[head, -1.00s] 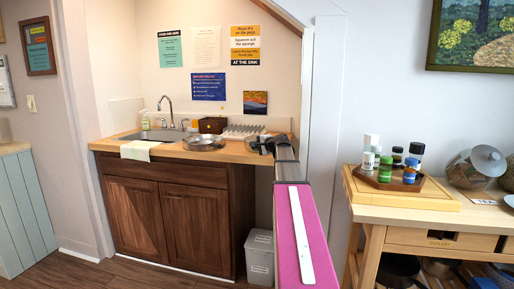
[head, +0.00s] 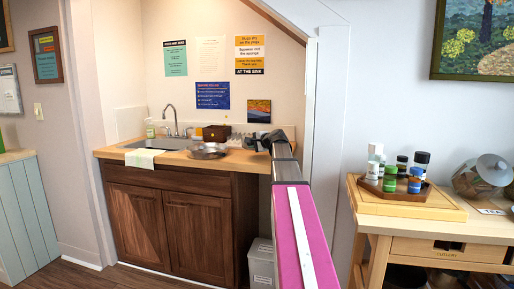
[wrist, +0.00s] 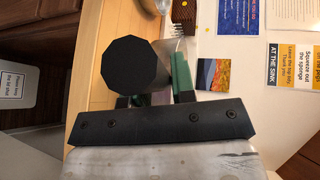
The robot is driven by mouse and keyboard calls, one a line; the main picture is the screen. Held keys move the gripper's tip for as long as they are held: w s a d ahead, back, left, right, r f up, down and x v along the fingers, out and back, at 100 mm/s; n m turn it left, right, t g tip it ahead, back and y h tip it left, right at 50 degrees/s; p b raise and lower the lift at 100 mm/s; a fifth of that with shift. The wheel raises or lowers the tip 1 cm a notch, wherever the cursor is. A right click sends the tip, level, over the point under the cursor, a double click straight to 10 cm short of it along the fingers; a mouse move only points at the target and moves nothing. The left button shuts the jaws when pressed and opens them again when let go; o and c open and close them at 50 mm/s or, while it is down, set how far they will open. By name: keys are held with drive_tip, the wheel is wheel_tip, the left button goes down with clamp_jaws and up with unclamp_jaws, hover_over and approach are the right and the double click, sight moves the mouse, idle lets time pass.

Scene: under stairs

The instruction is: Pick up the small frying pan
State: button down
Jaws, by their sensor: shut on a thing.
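My gripper (head: 272,140) is at the far end of my pink arm, above the right end of the counter. In the wrist view my gripper (wrist: 155,98) is shut on a dark, round, many-sided thing (wrist: 133,62), which I take for the small frying pan. It fills much of the space at the jaws, and the rest of its shape and its handle are hidden. In the head view only a small dark bit shows at the jaws. A separate silver pan (head: 207,152) sits on the wooden counter (head: 178,160), left of my gripper.
A sink (head: 155,144) is at the counter's left, with a towel (head: 145,158) over the front edge. A brown box (head: 216,133) stands behind the silver pan. A grey bin (head: 261,264) is below; a table with bottles (head: 416,180) is at right.

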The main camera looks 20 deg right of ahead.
drive_tip(key=s+a+r, duration=0.1)
drive_tip(key=a+r, duration=0.3)
drive_tip(key=a, duration=0.3)
drive_tip(key=shift+s+r, duration=0.15)
drive_tip(key=shift+s, duration=0.1)
idle(0.5)
drive_tip(key=c, duration=1.5)
unclamp_jaws()
drive_tip(key=shift+c, duration=0.2)
clamp_jaws()
